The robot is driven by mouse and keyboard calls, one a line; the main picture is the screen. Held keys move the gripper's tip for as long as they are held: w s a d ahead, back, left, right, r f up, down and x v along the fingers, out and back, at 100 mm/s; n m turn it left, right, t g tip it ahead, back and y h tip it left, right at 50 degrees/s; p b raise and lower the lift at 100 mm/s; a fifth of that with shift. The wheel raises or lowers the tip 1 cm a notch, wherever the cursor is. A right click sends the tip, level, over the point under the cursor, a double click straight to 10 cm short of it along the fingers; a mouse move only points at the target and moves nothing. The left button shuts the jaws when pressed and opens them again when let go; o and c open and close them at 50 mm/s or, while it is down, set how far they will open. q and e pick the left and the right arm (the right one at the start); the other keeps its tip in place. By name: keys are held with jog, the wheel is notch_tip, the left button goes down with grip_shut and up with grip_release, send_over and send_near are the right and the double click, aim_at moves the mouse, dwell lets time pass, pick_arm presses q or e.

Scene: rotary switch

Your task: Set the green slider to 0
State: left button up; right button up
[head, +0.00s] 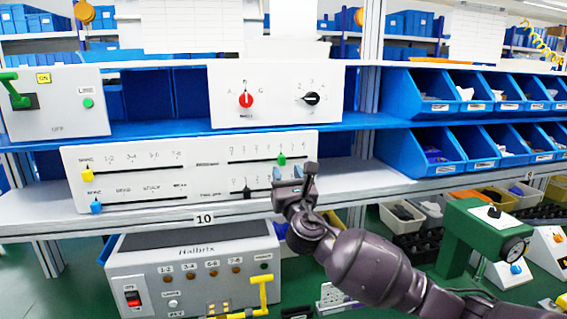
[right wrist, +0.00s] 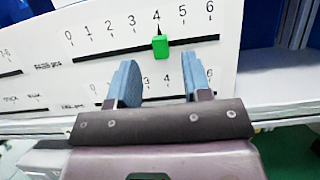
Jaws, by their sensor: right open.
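The green slider (head: 282,160) sits on the upper right track of the white slider panel (head: 205,165) in the head view. In the right wrist view the green slider (right wrist: 160,46) stands at about 4 on a scale from 0 at the left to 6 at the right. My right gripper (head: 291,172) is open and empty, just below and in front of the slider. In the right wrist view its two blue fingers (right wrist: 168,78) are spread, with the slider beyond and between them, apparently apart from it. The left gripper is not seen.
A black slider (head: 247,192) is on the lower right track, near my right gripper. A yellow slider (head: 87,175) and a blue slider (head: 96,207) are at the panel's left. A panel with red (head: 246,100) and black knobs stands on the shelf above.

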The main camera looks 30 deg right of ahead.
aim_at(283, 161)
jog(key=shift+x, duration=2.1)
jog(key=shift+f, duration=0.1)
grip_shut()
